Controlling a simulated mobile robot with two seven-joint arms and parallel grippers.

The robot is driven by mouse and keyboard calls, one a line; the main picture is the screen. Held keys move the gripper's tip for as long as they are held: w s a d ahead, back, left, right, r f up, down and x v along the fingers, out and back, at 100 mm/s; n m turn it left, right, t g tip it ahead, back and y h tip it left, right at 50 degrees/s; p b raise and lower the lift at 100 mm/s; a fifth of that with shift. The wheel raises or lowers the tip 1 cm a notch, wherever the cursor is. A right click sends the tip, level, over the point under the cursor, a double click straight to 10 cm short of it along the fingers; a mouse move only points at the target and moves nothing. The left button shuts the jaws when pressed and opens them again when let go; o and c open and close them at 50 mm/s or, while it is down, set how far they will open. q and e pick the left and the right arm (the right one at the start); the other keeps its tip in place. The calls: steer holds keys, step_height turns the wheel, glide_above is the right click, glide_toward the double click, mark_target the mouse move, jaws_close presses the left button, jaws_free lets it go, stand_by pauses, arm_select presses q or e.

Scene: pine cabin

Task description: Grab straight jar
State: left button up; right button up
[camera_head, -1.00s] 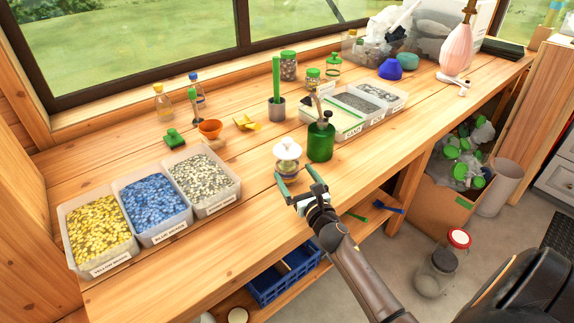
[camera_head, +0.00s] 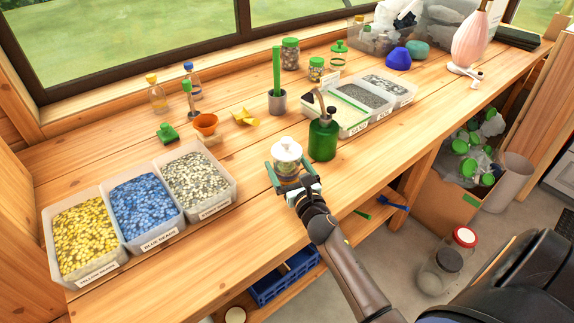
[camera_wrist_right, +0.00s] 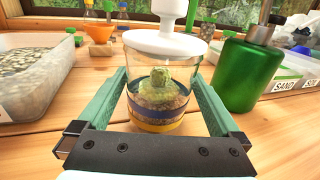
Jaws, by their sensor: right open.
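The straight jar (camera_head: 287,158) is a clear glass jar with a white knobbed lid, standing upright on the bench. In the right wrist view the jar (camera_wrist_right: 160,85) holds layered sand with a small green plant. My right gripper (camera_head: 287,172) is open, its two green fingers on either side of the jar's lower part. In the right wrist view a gap shows between the jar and the fingers of the gripper (camera_wrist_right: 163,100). My left gripper is not in view.
A green pump bottle (camera_head: 322,139) stands close to the right of the jar. Bead bins (camera_head: 147,238) sit to the left, and a sand tray (camera_head: 352,122) is behind right. An orange funnel (camera_head: 205,124) is at the back left. Bench space in front of the jar is free.

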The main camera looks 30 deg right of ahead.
steer(key=shift+c, duration=0.4)
steer(key=c, duration=1.2)
steer(key=shift+r, duration=0.1)
steer(key=shift+c, duration=0.3)
